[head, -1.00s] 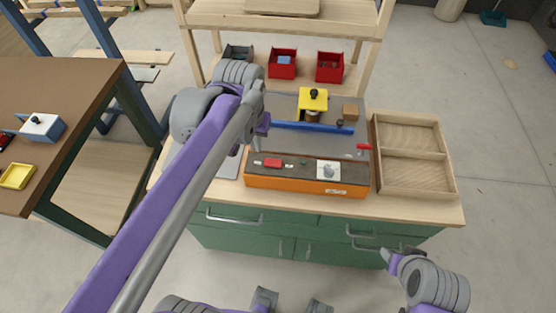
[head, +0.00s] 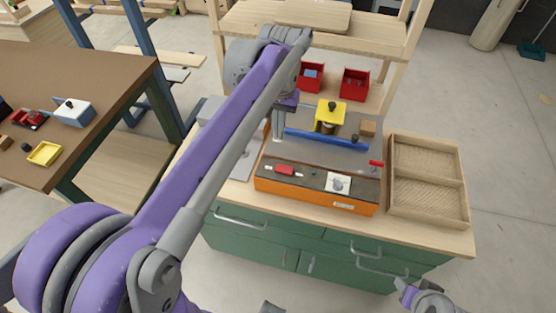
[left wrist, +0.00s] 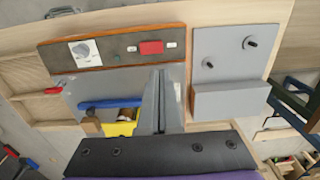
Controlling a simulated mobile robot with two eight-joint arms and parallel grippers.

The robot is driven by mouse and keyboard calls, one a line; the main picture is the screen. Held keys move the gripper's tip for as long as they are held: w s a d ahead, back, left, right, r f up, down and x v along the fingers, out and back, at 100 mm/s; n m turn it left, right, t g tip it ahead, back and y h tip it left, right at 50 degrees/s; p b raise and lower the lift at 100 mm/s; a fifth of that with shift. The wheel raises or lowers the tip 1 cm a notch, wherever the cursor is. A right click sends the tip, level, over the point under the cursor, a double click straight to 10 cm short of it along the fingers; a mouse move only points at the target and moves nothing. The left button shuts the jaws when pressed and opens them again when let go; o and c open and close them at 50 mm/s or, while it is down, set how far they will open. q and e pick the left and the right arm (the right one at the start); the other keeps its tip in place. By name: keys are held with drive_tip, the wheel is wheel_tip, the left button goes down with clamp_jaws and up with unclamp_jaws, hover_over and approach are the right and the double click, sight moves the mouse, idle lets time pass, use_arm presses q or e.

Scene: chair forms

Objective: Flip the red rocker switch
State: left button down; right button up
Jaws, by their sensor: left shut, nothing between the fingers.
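The red rocker switch (head: 285,170) sits on the dark top of an orange-fronted control box (head: 318,196) on the workbench. A white plate with a grey knob (head: 338,184) is to its right. In the left wrist view the red switch (left wrist: 151,47) lies beyond the fingertips, between two small pale labels. My left gripper (head: 278,122) is shut and empty, above the grey panel behind the box and apart from the switch. Its fingers also show in the left wrist view (left wrist: 159,100). My right gripper (head: 404,288) is low in front of the bench, its jaws unclear. Which way the switch is tipped is unclear.
A blue bar (head: 325,139) and a yellow block (head: 330,112) stand behind the box. A divided wooden tray (head: 428,208) is at the right. Red bins (head: 354,84) stand at the back. A grey panel with two black pegs (left wrist: 233,55) adjoins the box.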

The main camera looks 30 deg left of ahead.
sight(278, 167)
use_arm(q)
wheel_tip(278, 167, down, 13)
drive_tip(key=shift+f+b, duration=0.1)
drive_tip(key=shift+b, duration=0.2)
